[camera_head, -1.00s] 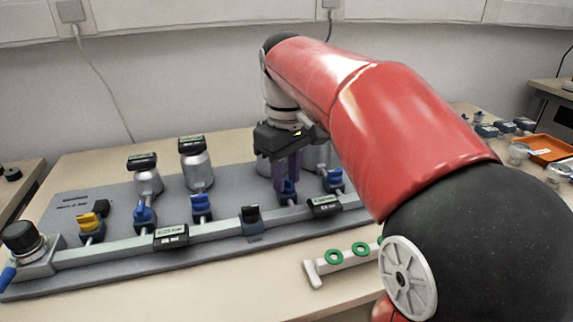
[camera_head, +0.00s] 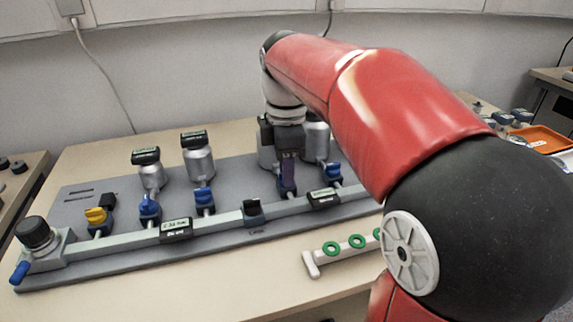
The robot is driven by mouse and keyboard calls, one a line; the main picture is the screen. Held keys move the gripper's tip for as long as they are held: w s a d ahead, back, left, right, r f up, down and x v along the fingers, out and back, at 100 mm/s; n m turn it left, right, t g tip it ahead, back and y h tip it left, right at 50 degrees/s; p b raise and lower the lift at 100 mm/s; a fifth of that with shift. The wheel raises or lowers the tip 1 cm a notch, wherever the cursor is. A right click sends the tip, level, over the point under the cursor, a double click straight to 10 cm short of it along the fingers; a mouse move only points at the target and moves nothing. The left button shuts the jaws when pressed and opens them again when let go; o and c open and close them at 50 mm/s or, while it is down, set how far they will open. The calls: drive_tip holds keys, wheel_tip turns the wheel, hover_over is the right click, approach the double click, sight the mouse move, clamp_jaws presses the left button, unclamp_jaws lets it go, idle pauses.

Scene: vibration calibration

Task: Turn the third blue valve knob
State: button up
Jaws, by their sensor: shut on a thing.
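A grey panel (camera_head: 110,262) on the table carries a metal rail with a row of valves. The first blue knob (camera_head: 149,208) and the second blue knob (camera_head: 204,198) stand left of my arm. My gripper (camera_head: 288,174) points straight down with its purple fingers shut on the third blue knob (camera_head: 286,190), which they partly hide. The fourth blue knob (camera_head: 333,170) is just to the right of it. A yellow knob (camera_head: 96,216) is at the left end of the row.
Silver gauges with black displays (camera_head: 198,158) rise behind the knobs, some close to my gripper. A white bar with green rings (camera_head: 330,249) lies in front. The table's front left is clear.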

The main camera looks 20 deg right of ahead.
drive_tip(key=shift+n, duration=0.8)
drive_tip(key=o, duration=1)
drive_tip(key=shift+c, duration=0.2)
wheel_tip(320, 180, up, 8)
drive_tip(key=shift+f, duration=0.1)
